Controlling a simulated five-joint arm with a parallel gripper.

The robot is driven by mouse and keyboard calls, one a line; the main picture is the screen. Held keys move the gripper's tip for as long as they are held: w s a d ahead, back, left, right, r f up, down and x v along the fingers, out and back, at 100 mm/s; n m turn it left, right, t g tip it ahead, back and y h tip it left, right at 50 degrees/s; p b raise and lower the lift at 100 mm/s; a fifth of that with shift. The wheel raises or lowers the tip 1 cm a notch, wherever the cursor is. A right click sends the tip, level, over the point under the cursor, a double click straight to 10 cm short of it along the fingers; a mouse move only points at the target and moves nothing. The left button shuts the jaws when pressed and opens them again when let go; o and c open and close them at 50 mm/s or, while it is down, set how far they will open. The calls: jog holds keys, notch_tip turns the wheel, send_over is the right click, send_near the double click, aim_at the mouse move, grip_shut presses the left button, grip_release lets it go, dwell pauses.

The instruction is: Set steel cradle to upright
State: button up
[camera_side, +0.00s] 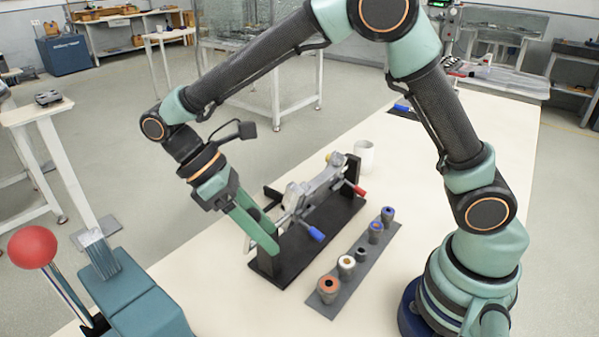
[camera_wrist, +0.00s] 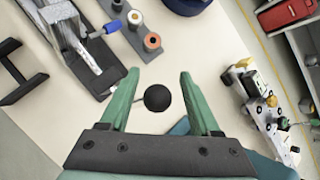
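The steel cradle (camera_side: 318,188) is a long grey metal piece hung between black end posts on a black base (camera_side: 290,262). A blue-tipped handle (camera_side: 315,234) and a red-tipped handle (camera_side: 354,188) stick out from it. I cannot tell its exact tilt. In the wrist view the cradle (camera_wrist: 72,38) is at the upper left. My gripper (camera_side: 273,238) is by the near end of the cradle. Its green fingers are open in the wrist view (camera_wrist: 159,76). A black ball knob (camera_wrist: 157,97) on a thin rod shows between them, with gaps on both sides.
A grey strip (camera_side: 350,272) with several round bushings lies right of the cradle. A white cup (camera_side: 364,157) stands behind. A red ball (camera_side: 32,247) on a lever and a teal block (camera_side: 150,310) are at the left. The table's right rear is mostly clear.

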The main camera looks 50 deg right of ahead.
jog(key=v, duration=1.2)
dwell(0.3)
